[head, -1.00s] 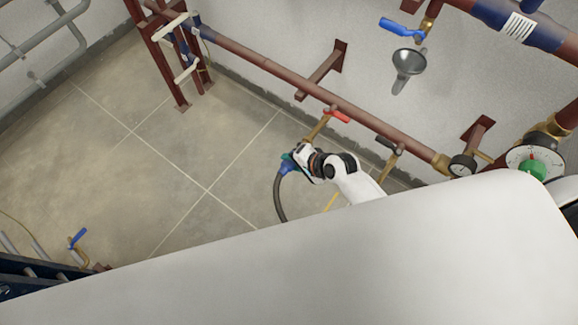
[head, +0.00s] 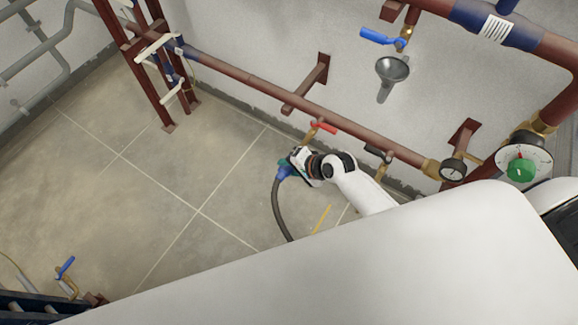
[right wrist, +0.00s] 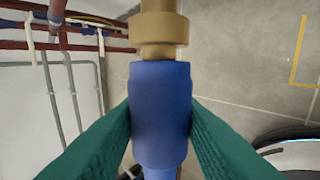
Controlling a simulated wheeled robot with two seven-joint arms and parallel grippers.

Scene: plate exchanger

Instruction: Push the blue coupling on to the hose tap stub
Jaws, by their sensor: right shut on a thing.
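The blue coupling (right wrist: 160,115) is gripped between the two green fingers of my right gripper (right wrist: 160,130) in the right wrist view. The brass hose tap stub (right wrist: 158,30) is directly above it there, roughly in line. The coupling's end meets the brass collar; I cannot tell whether it is over the stub or only against it. In the head view my right gripper (head: 292,168) is below the red-handled tap (head: 322,127), with the blue coupling (head: 284,172) on its left side. My gripper hides most of the stub there. My left gripper is not in view.
A dark hose (head: 277,210) hangs from the coupling to the floor. A red-brown pipe (head: 250,84) runs along the wall above the tap. A second tap with a dark handle (head: 377,153) is to the right.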

